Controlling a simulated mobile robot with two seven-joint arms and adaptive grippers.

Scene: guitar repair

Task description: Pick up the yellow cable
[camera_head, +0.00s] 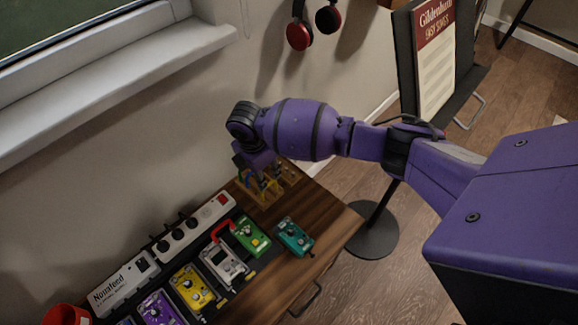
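My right arm comes in from the right, and its gripper (262,178) points down at a small wooden holder (287,173) at the back end of the wooden cabinet top. A small yellow piece (245,177), likely the yellow cable, shows beside the fingers at the holder's left side. The fingers are small, dark and partly hidden by the wrist, so I cannot tell whether they are open or touch the cable. My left gripper is out of view.
Several effect pedals, including green (251,236), teal (294,237), white (224,262) and yellow (192,287) ones, stand on the cabinet (268,292). A white power strip (180,243) lies along the wall. A music stand (408,70) stands behind my arm. Red headphones (299,36) hang above.

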